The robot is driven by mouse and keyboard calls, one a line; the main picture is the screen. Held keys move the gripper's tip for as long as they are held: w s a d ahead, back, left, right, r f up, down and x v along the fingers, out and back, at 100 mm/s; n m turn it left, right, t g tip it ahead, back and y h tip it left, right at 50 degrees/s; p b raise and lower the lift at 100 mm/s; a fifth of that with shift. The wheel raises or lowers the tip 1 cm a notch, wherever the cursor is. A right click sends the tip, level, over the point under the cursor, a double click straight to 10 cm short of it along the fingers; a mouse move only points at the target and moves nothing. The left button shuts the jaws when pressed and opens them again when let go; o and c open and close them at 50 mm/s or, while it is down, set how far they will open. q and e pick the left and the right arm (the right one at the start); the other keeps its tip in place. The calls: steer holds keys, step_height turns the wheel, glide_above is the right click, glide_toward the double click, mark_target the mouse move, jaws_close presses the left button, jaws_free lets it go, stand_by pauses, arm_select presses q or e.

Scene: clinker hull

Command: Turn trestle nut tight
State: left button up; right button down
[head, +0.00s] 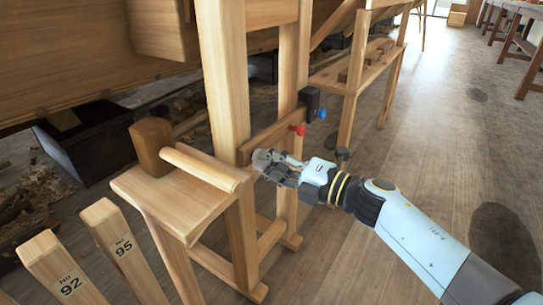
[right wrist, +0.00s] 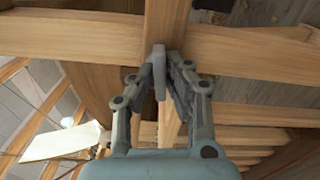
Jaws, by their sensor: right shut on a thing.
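The trestle (head: 226,80) is a pale wooden frame of upright posts, with a darker crosspiece (head: 270,138) between them. My right gripper (head: 264,166) reaches in from the lower right to the post beside that crosspiece. In the right wrist view, the right gripper (right wrist: 166,68) has its fingers closed around a flat grey piece, which appears to be the trestle nut (right wrist: 159,75), in front of a wooden joint. In the head view the fingers mostly hide the nut, and its tightness cannot be told. My left gripper is not in view.
A red knob (head: 297,130) and a blue knob (head: 321,114) sit near the gripper. A wooden mallet (head: 152,144) lies on a small bench (head: 180,206). Posts marked 92 (head: 62,270) and 95 (head: 122,245) stand lower left.

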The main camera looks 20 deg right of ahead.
steer(key=m+p, duration=0.4)
steer(key=shift+r, duration=0.3)
steer(key=m+p, duration=0.2)
steer(key=m, duration=0.1)
steer(key=shift+a+f+m, duration=0.1)
steer(key=shift+f+m, duration=0.05)
steer(key=shift+m, duration=0.15)
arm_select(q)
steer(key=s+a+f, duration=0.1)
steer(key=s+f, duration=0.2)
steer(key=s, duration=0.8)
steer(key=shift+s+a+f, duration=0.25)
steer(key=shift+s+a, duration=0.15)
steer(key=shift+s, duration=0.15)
arm_select(e)
steer(key=shift+m, duration=0.3)
steer(key=c, duration=1.4)
jaws_free()
steer(key=shift+w, duration=0.1)
steer(key=shift+o, duration=0.2)
steer(key=shift+f, duration=0.1)
